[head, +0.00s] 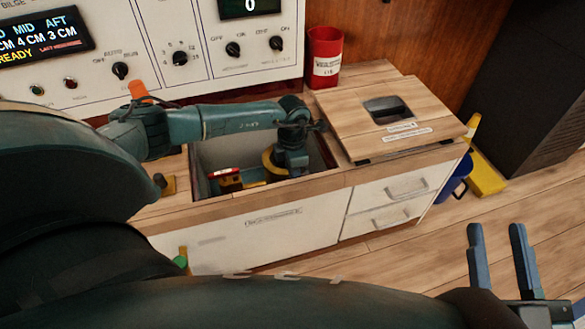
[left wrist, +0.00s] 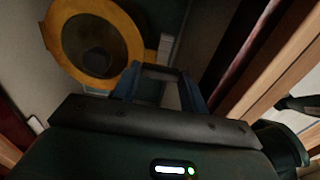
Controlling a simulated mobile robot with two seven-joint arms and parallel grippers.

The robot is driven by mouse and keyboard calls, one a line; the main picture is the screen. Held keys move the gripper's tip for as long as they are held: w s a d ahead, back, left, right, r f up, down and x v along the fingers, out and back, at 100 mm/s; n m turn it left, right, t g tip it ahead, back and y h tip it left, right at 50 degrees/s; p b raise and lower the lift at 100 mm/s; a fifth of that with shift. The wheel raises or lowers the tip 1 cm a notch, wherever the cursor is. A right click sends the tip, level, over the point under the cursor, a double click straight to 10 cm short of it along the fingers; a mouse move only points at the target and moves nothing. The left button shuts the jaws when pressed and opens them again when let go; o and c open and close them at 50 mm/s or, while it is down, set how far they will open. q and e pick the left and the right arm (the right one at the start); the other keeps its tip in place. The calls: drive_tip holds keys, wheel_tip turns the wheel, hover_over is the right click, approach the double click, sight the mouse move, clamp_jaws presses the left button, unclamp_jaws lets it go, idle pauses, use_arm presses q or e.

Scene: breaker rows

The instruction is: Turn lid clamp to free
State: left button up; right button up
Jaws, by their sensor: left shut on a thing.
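My left gripper (left wrist: 160,88) reaches down into the open compartment in the cabinet and is shut on a yellow ringed part (left wrist: 122,42). The yellow ring also shows in the head view (head: 269,162), partly hidden by my wrist. The exact grip point is dark and hard to see. A small dark knob on a yellowish base (head: 166,184) sits on the counter left of the opening; it may be the lid clamp, but I cannot tell its position. The wooden lid (head: 350,108) lies on the right part of the counter. My right gripper (head: 497,262) is open and empty over the floor.
The open compartment (head: 222,150) holds red and yellow items (head: 226,177). A blue bucket (head: 456,178) and a yellow wet-floor-type object (head: 488,172) are on the floor to the right.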

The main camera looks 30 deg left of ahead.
idle(0.5)
use_arm(q)
drive_tip(key=o, duration=0.9)
drive_tip(key=shift+o, duration=0.4)
drive_tip(key=shift+d, duration=0.1)
wheel_tip(320, 180, up, 8)
drive_tip(key=p, duration=0.6)
drive_tip(key=shift+r, duration=0.1)
use_arm(e)
wheel_tip(320, 180, up, 6)
drive_tip(key=s+d, duration=0.1)
drive_tip(key=d, duration=0.1)
drive_tip(key=shift+s, duration=0.15)
use_arm(q)
drive_tip(key=shift+w+a, duration=0.1)
drive_tip(key=shift+a, duration=0.15)
drive_tip(key=shift+d, duration=0.1)
